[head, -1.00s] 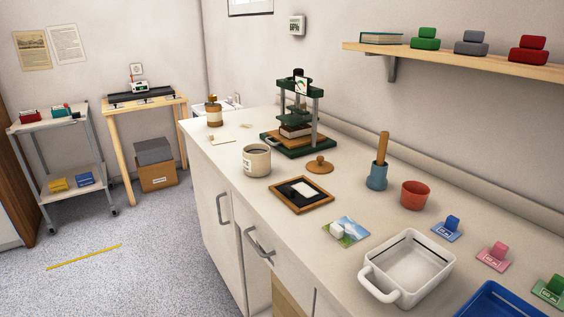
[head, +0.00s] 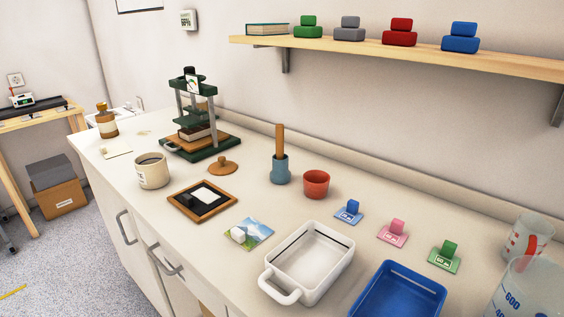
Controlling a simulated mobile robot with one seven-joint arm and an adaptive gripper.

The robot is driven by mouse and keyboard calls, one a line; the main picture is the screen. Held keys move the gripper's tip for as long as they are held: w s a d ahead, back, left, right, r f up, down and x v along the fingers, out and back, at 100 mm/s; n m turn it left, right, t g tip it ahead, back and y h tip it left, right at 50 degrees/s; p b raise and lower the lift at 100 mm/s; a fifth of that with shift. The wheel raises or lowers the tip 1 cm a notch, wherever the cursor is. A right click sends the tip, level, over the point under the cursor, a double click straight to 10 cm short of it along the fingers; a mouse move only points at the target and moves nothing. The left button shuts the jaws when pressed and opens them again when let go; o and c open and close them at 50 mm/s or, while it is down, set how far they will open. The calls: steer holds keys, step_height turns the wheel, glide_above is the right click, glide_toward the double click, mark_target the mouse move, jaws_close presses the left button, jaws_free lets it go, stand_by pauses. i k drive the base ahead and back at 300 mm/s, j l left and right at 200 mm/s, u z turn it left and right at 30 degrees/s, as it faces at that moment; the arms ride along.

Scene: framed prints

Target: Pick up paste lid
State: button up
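The paste lid looks to be the round brown wooden lid with a small knob (head: 223,168). It lies flat on the counter, knob up, in the middle of the head view. A cream mug-like pot with a label (head: 152,172) stands open to its left, with dark contents inside. The lid is apart from the pot. My gripper is not in view.
The pale counter (head: 250,200) holds a green book press (head: 200,140) behind the lid and a framed dark board (head: 203,200) in front. A blue holder with wooden handle (head: 280,170), red cup (head: 316,183), white dish (head: 310,262) and blue tray (head: 398,295) stand right.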

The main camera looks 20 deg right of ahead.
mark_target(223, 167)
steer(key=i+j+z, duration=0.15)
steer(key=j+z, duration=0.3)
steer(key=i+j+z, duration=0.1)
steer(key=j+z, duration=0.8)
steer(key=j, duration=0.75)
steer(key=k+j, duration=0.1)
steer(key=j, duration=1.1)
steer(key=i+j, duration=0.2)
steer(key=i, duration=0.25)
steer(key=i+j, duration=0.2)
steer(key=i, duration=0.25)
